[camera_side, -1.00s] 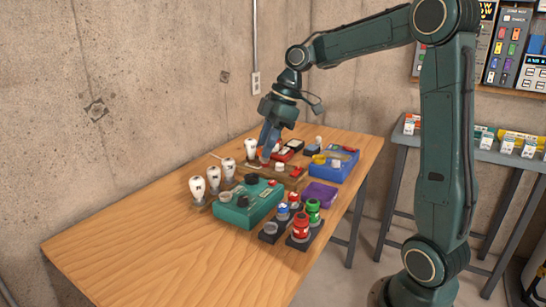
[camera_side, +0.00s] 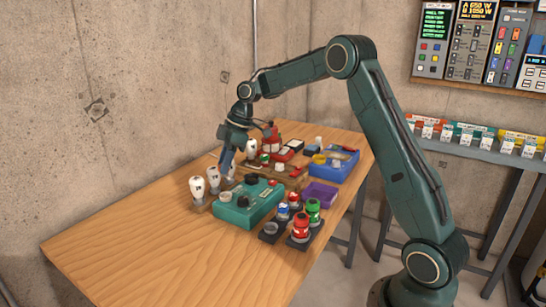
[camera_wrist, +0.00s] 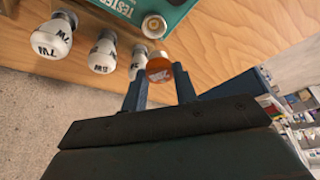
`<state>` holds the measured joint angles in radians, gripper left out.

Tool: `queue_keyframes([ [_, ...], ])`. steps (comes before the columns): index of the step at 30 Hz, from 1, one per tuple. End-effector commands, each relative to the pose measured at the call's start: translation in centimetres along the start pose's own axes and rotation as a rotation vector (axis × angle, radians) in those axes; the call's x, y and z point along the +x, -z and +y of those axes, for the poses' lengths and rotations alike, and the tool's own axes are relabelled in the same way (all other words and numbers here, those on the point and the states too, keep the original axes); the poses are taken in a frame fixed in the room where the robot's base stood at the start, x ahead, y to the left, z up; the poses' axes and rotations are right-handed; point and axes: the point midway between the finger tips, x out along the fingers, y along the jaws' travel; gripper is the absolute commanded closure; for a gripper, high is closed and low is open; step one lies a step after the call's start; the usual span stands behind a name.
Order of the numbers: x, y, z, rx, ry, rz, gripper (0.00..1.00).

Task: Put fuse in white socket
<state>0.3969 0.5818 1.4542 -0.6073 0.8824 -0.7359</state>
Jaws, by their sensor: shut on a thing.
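My gripper (camera_wrist: 160,85) is shut on a small orange fuse (camera_wrist: 160,68) with a pale end and a dark marking, held between its fingertips. In the side view my gripper (camera_side: 227,166) points down above the row of white bulbs, and the fuse cannot be made out there. The tester also shows in the side view (camera_side: 247,208). I cannot tell which socket is the white one.
White bulbs (camera_side: 198,188) stand along the left side, close to my gripper. A wooden board (camera_side: 285,176), a blue tray (camera_side: 345,165) and a purple tray (camera_side: 320,195) lie further right. The front left tabletop is clear.

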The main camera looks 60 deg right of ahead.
Motion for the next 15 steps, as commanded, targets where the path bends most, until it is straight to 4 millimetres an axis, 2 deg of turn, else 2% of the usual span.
queue_keyframes([
  [15, 0.95, -0.27, 0.09, 0.001, 0.002, 0.0, 0.93],
])
